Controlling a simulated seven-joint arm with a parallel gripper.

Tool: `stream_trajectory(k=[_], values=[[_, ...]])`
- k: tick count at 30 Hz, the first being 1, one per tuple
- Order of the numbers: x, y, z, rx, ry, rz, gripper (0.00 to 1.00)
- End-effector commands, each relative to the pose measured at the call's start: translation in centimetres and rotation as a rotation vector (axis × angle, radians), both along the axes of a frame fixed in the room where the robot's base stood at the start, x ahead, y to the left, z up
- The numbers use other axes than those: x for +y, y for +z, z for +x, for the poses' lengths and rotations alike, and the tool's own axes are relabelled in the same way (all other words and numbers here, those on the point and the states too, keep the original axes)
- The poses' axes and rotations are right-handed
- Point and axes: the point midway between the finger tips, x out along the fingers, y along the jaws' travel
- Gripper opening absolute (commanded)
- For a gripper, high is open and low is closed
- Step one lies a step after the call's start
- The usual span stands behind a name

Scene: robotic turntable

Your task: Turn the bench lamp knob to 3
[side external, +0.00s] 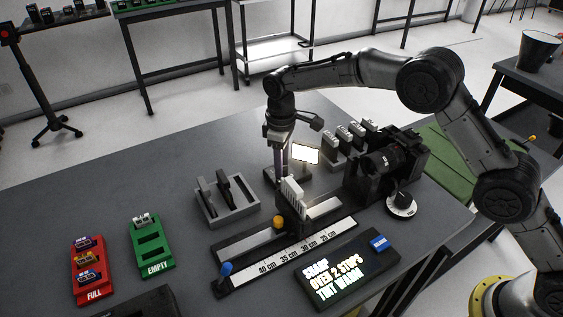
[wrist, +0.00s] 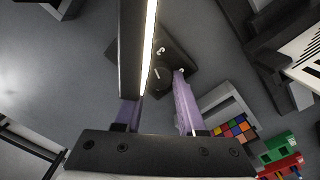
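The bench lamp's lit panel (side external: 305,153) stands above its dark base (side external: 297,178), just behind the ruler rail. In the wrist view the panel (wrist: 150,40) is close to the camera and seen nearly edge-on, covering part of my left finger. The lamp's dark round knob (wrist: 160,76) sits on the base (wrist: 178,60), with a small white mark beside it; the setting is too small to read. My gripper (side external: 279,176) points down beside the lamp. In the wrist view its purple fingers (wrist: 158,88) are apart, with the knob showing between them; contact cannot be told.
A camera (side external: 385,158) and a white dial (side external: 401,205) stand to the right. A slotted grey holder (side external: 228,212) is at left. The ruler rail (side external: 290,251) and lit message display (side external: 350,272) lie in front. Red (side external: 90,290) and green (side external: 150,262) trays are front left.

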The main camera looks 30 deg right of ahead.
Motion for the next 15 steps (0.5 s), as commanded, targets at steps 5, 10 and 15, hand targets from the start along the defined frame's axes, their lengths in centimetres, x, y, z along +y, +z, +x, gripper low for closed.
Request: stream_trajectory(k=[5, 10, 15], values=[[0.03, 0.03, -0.01, 0.0, 0.0, 0.0, 0.0], [0.04, 0.06, -0.01, 0.0, -0.015, 0.0, 0.0], [0.04, 0.08, 0.02, -0.001, -0.137, 0.001, 0.0]])
